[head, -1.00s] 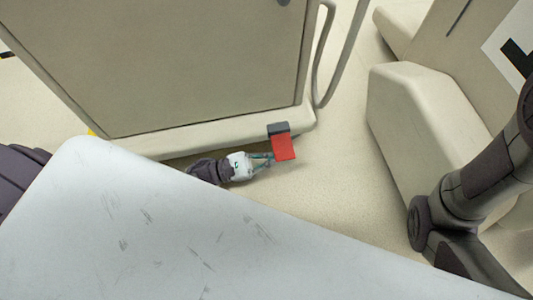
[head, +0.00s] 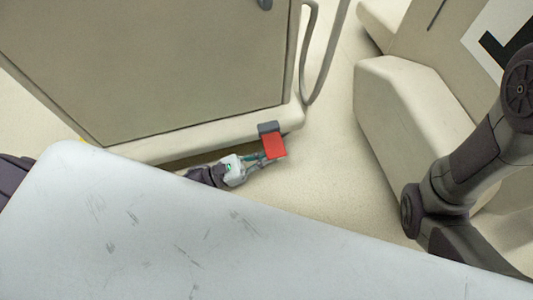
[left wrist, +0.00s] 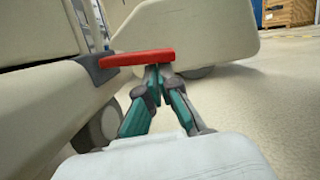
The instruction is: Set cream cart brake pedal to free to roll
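The cream cart (head: 150,60) stands at the upper left, with a closed panel and a low base. Its brake pedal (head: 274,146) is a red plate on a dark grey bracket at the base's right corner. In the left wrist view the pedal (left wrist: 137,58) is a nearly level red bar sticking out from the base. My left gripper (head: 264,160) is low beside the pedal. In the left wrist view its fingertips (left wrist: 158,67) meet just under the red bar, with nothing seen between them. I cannot tell whether they touch it. My right gripper is not in view.
A pale scuffed surface (head: 180,235) fills the lower foreground and hides part of my left arm. Another cream cart (head: 410,120) stands at the right, near my right arm. Bare floor (head: 320,165) lies between the carts. A wooden crate (left wrist: 288,12) is far back.

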